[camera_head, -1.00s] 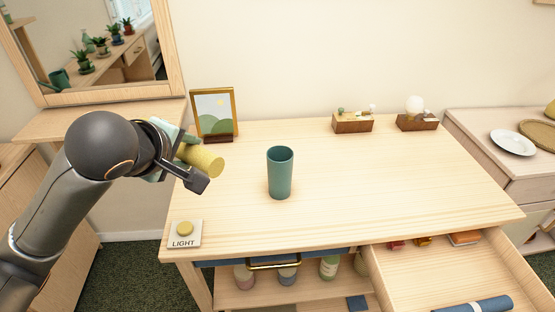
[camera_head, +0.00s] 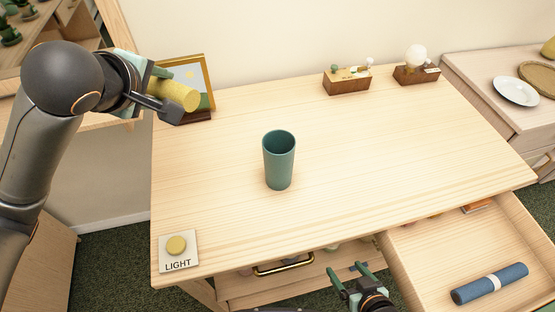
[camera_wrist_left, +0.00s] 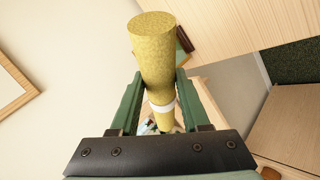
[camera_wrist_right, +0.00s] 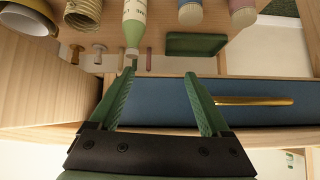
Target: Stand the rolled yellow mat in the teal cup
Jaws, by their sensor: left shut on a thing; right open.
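The teal cup (camera_head: 279,162) stands upright and open at the top near the middle of the desk (camera_head: 370,150). My left gripper (camera_head: 160,97) is shut on the rolled yellow mat (camera_head: 178,94), holding it above the desk's far left corner, in front of the picture frame. The mat also shows between the fingers in the left wrist view (camera_wrist_left: 155,55), with a white band around it. My right gripper (camera_head: 352,275) is open and empty below the desk's front edge. In the right wrist view its fingers (camera_wrist_right: 165,95) are spread near a blue drawer front (camera_wrist_right: 230,105).
A picture frame (camera_head: 190,85) stands at the back left. A LIGHT button (camera_head: 177,247) lies front left. Two wooden boxes (camera_head: 347,82) (camera_head: 417,75) sit at the back. An open drawer (camera_head: 430,265) at right holds a blue roll (camera_head: 490,284). The desktop around the cup is clear.

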